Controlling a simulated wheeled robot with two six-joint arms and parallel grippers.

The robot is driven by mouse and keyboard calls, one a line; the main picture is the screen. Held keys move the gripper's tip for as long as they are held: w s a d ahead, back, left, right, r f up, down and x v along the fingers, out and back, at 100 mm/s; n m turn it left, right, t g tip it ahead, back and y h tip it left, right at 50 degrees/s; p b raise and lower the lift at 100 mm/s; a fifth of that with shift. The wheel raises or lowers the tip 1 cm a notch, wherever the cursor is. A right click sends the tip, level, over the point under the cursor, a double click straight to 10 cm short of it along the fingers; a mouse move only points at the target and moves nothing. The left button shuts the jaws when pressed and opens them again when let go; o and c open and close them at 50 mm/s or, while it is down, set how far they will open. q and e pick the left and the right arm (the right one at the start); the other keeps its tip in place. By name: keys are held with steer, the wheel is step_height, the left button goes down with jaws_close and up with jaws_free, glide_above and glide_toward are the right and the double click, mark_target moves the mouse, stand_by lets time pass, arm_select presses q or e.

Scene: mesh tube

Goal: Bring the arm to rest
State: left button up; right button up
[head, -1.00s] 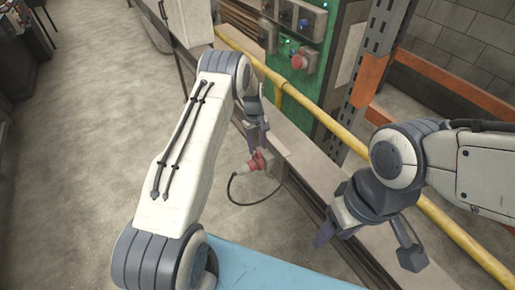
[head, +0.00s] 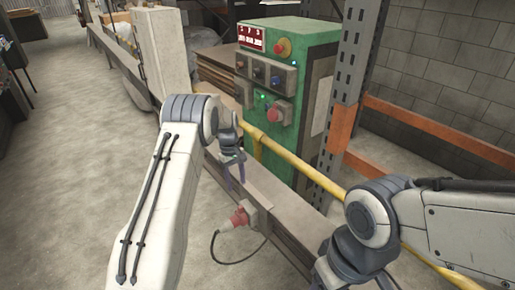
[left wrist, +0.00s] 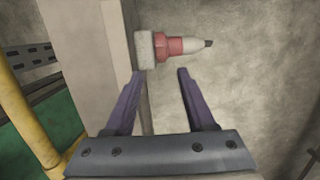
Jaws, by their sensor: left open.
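My left gripper (head: 233,170) hangs open and empty in the head view, above the grey beam. Its two dark purple fingers also show apart in the left wrist view (left wrist: 160,72), with nothing between them. A red plug (head: 240,217) sits on the side of the beam below the gripper. In the left wrist view, the plug (left wrist: 176,46) lies just beyond the fingertips, apart from them as far as I can tell. My right gripper (head: 345,272) is at the bottom edge, its fingers mostly cut off.
A green control cabinet (head: 300,150) with knobs and a red button stands behind a yellow rail (head: 285,153). An orange and grey rack (head: 350,85) stands to its right. A black cable (head: 216,245) hangs from the plug. Open concrete floor (head: 80,150) lies at the left.

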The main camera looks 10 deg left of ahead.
arm_select(q)
steer(key=s+d+r+m+p, duration=0.2)
steer(key=s+d+r+m, duration=0.7)
steer(key=s+d+r, duration=0.85)
steer(key=s+d+r+m+p, duration=0.1)
steer(key=s+m, duration=0.3)
steer(key=s, duration=0.6)
steer(key=s+d+r+m+t, duration=0.1)
steer(key=s+m, duration=0.3)
steer(key=s, duration=0.7)
steer(key=shift+r+m+p, duration=0.4)
steer(key=shift+r, duration=0.35)
